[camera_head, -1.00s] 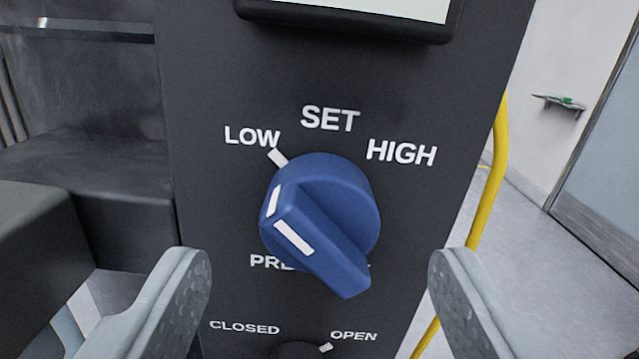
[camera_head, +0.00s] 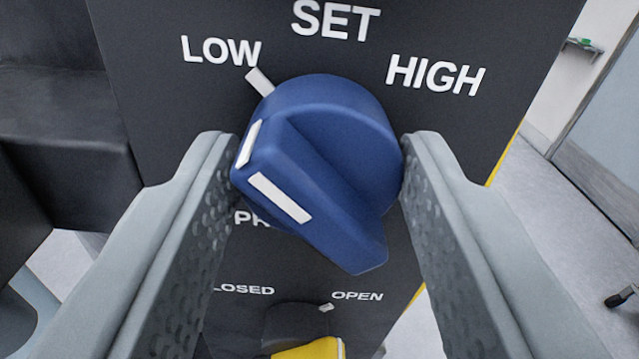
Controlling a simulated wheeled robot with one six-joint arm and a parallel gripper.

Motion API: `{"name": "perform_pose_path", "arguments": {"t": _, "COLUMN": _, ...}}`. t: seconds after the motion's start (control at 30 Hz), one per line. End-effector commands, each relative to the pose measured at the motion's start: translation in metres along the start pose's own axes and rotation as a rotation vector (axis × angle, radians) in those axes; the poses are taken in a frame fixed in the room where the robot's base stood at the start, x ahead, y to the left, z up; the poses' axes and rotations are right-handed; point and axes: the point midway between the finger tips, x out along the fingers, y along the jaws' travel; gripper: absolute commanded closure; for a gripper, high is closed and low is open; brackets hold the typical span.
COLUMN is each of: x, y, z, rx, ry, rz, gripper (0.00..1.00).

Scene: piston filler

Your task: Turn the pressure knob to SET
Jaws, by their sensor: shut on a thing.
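The blue pressure knob (camera_head: 330,150) fills the middle of the view on the dark panel. Its raised grip runs from upper left to lower right, with white marks on its upper-left end. A white tick (camera_head: 260,82) on the panel sits by LOW, and the knob's marked end lies on that LOW side. The SET label (camera_head: 336,20) is above the knob and the HIGH label (camera_head: 435,75) is to its upper right. My gripper (camera_head: 318,160) is shut on the knob, one finger at each side. The PRESSURE label below is mostly hidden.
Below is a second knob with a yellow grip (camera_head: 308,349), between CLOSED and OPEN labels, cut off by the frame's edge. A dark box-like part (camera_head: 65,150) stands left of the panel. A yellow rail (camera_head: 503,155) runs behind the panel's right edge. Open floor lies to the right.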

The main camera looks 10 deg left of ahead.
Motion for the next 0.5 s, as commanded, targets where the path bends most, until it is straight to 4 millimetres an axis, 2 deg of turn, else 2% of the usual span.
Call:
{"name": "perform_pose_path", "arguments": {"t": 0.27, "x": -0.0001, "y": 0.0002, "z": 0.0001, "rx": 0.049, "ry": 0.000, "rz": 0.000, "gripper": 0.80}}
{"name": "perform_pose_path", "arguments": {"t": 0.5, "x": -0.0001, "y": 0.0006, "z": 0.0002, "rx": 0.199, "ry": 0.000, "rz": 0.000, "gripper": 0.80}}
